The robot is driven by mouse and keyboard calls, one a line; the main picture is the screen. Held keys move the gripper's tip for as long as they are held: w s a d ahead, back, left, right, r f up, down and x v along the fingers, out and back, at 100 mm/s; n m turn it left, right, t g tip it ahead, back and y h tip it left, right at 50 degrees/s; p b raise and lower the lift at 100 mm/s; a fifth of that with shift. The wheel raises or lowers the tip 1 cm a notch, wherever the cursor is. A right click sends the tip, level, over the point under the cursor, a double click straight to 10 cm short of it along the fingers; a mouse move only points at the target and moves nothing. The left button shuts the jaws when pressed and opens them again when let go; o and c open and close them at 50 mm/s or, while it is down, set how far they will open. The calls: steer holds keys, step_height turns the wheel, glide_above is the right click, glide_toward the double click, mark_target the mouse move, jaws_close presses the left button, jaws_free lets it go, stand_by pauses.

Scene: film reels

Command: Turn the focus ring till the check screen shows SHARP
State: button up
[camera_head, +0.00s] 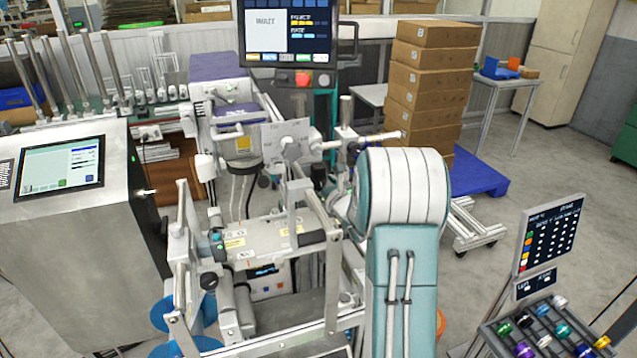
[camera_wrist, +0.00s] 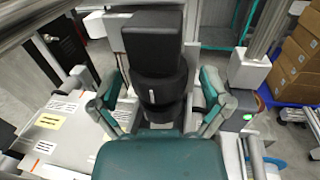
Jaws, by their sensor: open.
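In the wrist view a black device has a square body (camera_wrist: 152,38) at the top and a black round focus ring (camera_wrist: 158,88) below it. A short white mark shows on the ring's near face. My gripper (camera_wrist: 161,78) is open, with one teal-and-grey finger on each side of the ring. I see gaps between fingers and ring; contact is not clear. In the head view my arm hides most of this spot. A large monitor (camera_head: 287,30) stands at the top centre.
Metal frame bars and machine parts crowd both sides of my gripper. A tilted touch panel (camera_head: 60,167) is at left. Stacked cartons (camera_head: 430,85) stand on a blue pallet (camera_head: 480,175). A display board (camera_head: 548,240) and a tray of coloured reels (camera_head: 545,330) are at right. Open floor lies between.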

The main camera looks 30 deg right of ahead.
steer(key=c, duration=1.2)
steer(key=shift+o, duration=0.2)
steer(key=shift+n+y, duration=1.5)
steer(key=shift+y, duration=0.8)
steer(key=o, duration=1.2)
steer(key=shift+w, duration=0.1)
steer(key=shift+c, duration=0.2)
